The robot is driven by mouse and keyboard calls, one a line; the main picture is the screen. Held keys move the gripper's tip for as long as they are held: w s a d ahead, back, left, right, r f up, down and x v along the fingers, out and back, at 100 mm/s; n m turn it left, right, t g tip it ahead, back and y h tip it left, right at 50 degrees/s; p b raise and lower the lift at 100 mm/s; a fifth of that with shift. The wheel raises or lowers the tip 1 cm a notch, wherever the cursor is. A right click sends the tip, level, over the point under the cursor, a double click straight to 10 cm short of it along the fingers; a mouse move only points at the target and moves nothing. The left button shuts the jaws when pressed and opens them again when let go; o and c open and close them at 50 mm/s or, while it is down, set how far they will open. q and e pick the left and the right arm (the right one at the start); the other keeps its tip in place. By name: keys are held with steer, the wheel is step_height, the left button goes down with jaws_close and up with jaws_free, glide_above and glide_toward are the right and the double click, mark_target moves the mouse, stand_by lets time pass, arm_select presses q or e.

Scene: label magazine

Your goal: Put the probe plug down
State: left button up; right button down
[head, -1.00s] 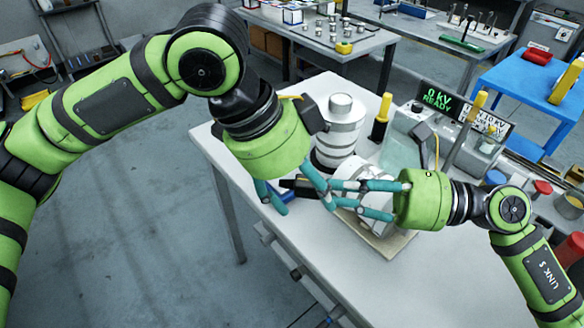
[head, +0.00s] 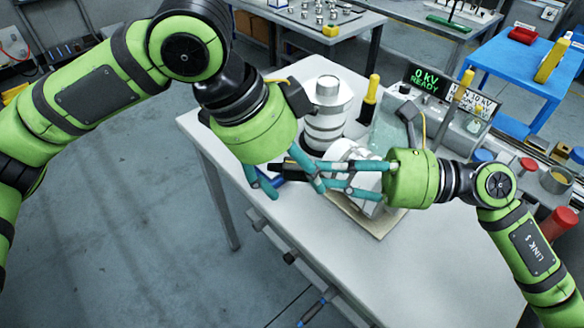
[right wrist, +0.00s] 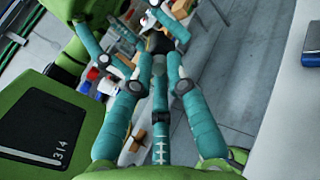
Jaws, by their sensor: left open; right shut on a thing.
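The probe plug (head: 284,170) shows as a short dark piece at the tips of my right gripper (head: 316,174), between the two grippers. In the right wrist view it appears as a black piece (right wrist: 158,42) at the far end of the teal fingers. My right gripper is shut on it, above the near part of the bench. My left gripper (head: 292,188) is open, its teal fingers spread around the plug's area. I cannot tell whether they touch it. The fingers hide much of the plug.
The white bench (head: 330,265) is clear at its near edge. Behind the grippers stand a white ribbed cylinder (head: 324,115), a white part on a beige tray (head: 378,229), a yellow-black handle (head: 370,98) and a display (head: 428,80) reading 0 kV READY.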

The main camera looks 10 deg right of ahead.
arm_select(q)
steer(key=v, duration=1.2)
steer(key=w+a+r+m+y, duration=0.2)
steer(key=w+a+m+y, duration=0.2)
steer(key=w, duration=0.2)
step_height(320, 180, down, 11)
steer(key=w, duration=0.1)
steer(key=shift+w+d+f+t, duration=0.15)
steer(key=shift+w+d+t, duration=0.15)
steer(key=shift+d+t, duration=0.1)
arm_select(e)
steer(key=w+a+m+t+h, duration=0.3)
steer(key=w+a+m+t, duration=0.1)
steer(key=a, duration=0.5)
steer(key=w+t, duration=0.1)
steer(key=t, duration=0.1)
steer(key=shift+w+a+m+t, duration=0.25)
steer(key=shift+m+t, duration=0.05)
arm_select(q)
steer(key=shift+m, duration=0.3)
steer(key=c, duration=1.3)
jaws_close()
arm_select(e)
steer(key=c, duration=1.1)
jaws_free()
steer(key=shift+c, duration=0.2)
steer(key=shift+d, duration=0.1)
